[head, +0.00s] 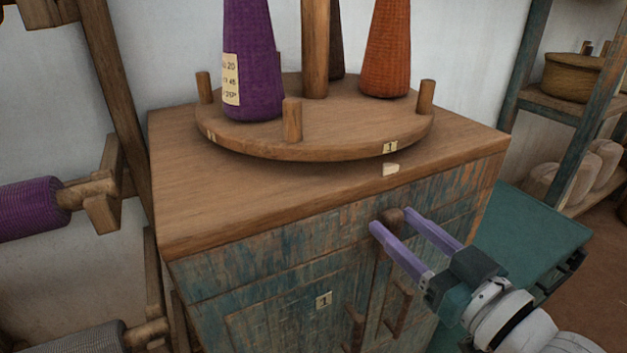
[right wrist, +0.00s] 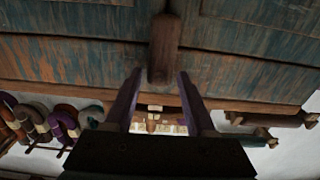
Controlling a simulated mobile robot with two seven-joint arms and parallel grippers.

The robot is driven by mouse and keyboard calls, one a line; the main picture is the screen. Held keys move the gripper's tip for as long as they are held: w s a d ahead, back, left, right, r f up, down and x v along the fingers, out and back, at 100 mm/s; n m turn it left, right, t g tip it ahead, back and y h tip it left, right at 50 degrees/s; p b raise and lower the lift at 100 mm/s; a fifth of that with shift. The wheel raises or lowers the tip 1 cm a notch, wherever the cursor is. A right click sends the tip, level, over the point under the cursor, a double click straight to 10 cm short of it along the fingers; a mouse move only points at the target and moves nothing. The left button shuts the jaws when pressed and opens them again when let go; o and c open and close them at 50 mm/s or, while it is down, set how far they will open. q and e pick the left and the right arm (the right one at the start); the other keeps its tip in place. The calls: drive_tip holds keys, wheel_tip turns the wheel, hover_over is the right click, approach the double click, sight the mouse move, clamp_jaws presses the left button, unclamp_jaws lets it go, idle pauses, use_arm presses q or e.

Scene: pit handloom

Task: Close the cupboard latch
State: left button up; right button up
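The cupboard (head: 270,300) has worn blue-green doors that look shut under a plain wooden top. Its wooden latch (head: 392,216) is a brown piece on the front near the middle, just below the top edge. In the right wrist view the latch (right wrist: 163,50) looks like a short upright bar with a rounded end. My right gripper (head: 388,232) is open, with its purple fingers pointing at the latch. In the right wrist view the fingertips (right wrist: 160,72) lie on either side of the latch's end, with gaps visible. Contact cannot be told. My left gripper is out of view.
Two wooden door handles (head: 355,326) (head: 398,309) stick out below the latch. A round wooden stand (head: 300,140) with purple and orange yarn cones is on the cupboard top. A green table (head: 535,225) and a shelf (head: 570,105) stand at right; a purple spool (head: 30,208) is at left.

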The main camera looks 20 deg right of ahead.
drive_tip(key=shift+o, duration=0.9)
drive_tip(key=s+p, duration=0.1)
drive_tip(key=s, duration=0.9)
drive_tip(key=shift+d, duration=0.45)
drive_tip(key=shift+w, duration=0.1)
